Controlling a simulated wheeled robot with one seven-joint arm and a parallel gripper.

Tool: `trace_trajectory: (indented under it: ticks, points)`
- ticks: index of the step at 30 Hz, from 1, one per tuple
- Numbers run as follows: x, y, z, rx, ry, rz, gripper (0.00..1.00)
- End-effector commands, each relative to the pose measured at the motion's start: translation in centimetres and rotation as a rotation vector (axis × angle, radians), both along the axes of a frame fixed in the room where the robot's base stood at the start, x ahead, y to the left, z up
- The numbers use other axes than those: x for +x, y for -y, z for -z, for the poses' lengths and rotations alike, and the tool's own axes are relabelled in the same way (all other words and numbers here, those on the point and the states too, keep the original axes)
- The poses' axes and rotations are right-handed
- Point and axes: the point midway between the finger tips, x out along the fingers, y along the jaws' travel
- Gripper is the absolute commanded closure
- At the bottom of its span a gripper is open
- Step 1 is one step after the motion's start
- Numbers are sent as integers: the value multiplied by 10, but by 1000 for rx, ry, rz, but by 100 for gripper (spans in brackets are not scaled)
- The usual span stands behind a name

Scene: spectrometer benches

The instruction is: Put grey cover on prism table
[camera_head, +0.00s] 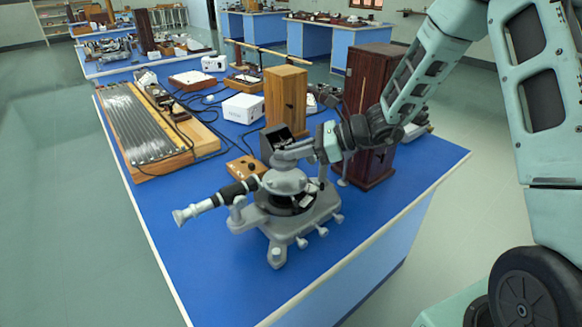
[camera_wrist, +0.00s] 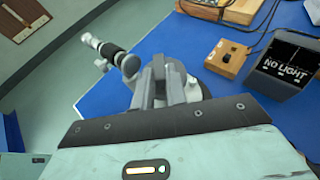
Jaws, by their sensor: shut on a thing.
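The grey cover (camera_head: 286,181) is a rounded cap with a knob-like top, above the middle of the grey spectrometer (camera_head: 306,216). My gripper (camera_head: 284,155) is shut on the top of the cover. The cover is at or just above the prism table; I cannot tell whether it rests on it. The prism table is mostly hidden beneath the cover. In the wrist view, my gripper's fingers (camera_wrist: 163,82) hide much of the cover (camera_wrist: 193,88). The spectrometer's telescope (camera_head: 215,201) points to the left.
A dark wooden cabinet (camera_head: 367,90) and a lighter wooden box (camera_head: 286,98) stand farther back. The blue bench top (camera_head: 212,262) is clear at the front left.

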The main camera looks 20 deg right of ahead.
Motion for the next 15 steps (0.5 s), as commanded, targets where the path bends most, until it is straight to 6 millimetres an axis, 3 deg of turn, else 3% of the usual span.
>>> trace_trajectory:
  ticks: [9,15]
  points:
    - [0,0,39,1,-2,1,100]
    - [0,0,46,0,2,1,100]
